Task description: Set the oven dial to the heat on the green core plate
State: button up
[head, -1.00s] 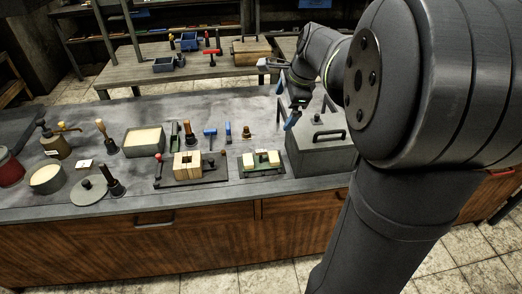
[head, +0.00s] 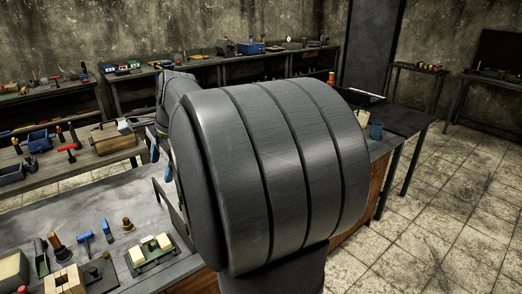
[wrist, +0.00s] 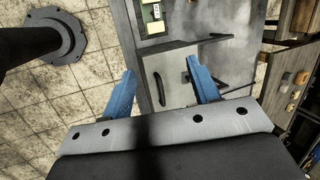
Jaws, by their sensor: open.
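The green core plate (head: 152,252) lies on the grey bench and bears pale blocks. It also shows at the top of the wrist view (wrist: 152,14). A grey lidded box (wrist: 170,72) with a dark handle is in the wrist view, beyond my fingers; I cannot tell whether it is the oven. In the head view my arm hides most of that area. No dial can be made out, and no heat mark is readable on the plate. My gripper (wrist: 160,66) has two blue fingers spread wide, with nothing between them, above the bench area.
A wooden core box (head: 66,279) and blue-handled tools (head: 85,238) stand left of the plate. A back table (head: 75,170) carries a red-handled tool and blue boxes. A dark side table (head: 405,122) with a blue cup (head: 376,131) is to the right. Tiled floor is open at right.

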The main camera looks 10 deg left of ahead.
jog(key=w+d+f+n, duration=0.4)
jog(key=w+d+n, duration=0.35)
jog(key=w, duration=0.25)
jog(key=w+d+f+n+g, duration=0.1)
jog(key=w+d+f+n, duration=0.5)
jog(key=w+n, duration=0.4)
jog(key=w+d+f+n, duration=0.3)
jog(key=w+d+n, duration=0.55)
jog(key=w, duration=0.25)
jog(key=shift+m, duration=0.3)
jog(key=x, duration=1.7)
jog(key=shift+f, duration=0.3)
jog(key=shift+c, duration=0.4)
jog(key=c, duration=0.9)
